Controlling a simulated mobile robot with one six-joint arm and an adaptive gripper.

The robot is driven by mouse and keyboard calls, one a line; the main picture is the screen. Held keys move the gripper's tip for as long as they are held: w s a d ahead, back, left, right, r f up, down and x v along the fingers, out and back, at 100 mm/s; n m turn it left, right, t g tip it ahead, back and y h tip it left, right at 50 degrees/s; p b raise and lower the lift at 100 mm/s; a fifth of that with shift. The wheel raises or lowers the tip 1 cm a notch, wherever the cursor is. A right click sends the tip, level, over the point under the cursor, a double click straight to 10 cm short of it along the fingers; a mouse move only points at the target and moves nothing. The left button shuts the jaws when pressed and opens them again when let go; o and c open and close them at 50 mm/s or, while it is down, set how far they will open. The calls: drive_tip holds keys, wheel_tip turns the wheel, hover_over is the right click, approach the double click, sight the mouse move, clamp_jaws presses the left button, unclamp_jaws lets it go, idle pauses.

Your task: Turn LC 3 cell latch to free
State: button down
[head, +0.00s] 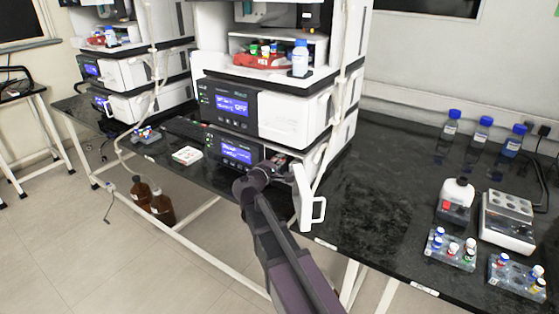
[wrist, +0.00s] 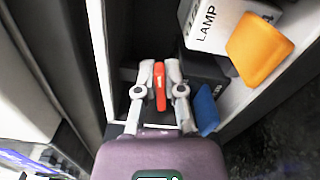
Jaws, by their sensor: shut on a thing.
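In the wrist view, the red latch lever (wrist: 160,92) stands between the two fingers of my gripper (wrist: 159,72). The fingers are shut on the lever from both sides. Behind it is the dark inside of the LC module; the cell around the lever is mostly hidden. In the head view, my gripper (head: 279,162) reaches into the lowest module of the middle LC stack (head: 292,120), beside its open white door (head: 307,200). The latch is too small there to make out clearly.
In the wrist view, a white box marked LAMP (wrist: 212,25), an orange piece (wrist: 258,48) and a blue piece (wrist: 206,108) lie close right of the fingers.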

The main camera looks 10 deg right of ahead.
drive_tip(key=shift+m, duration=0.6)
drive_tip(key=c, duration=0.7)
unclamp_jaws()
drive_tip(key=shift+c, duration=0.2)
drive_tip(key=shift+n, duration=0.4)
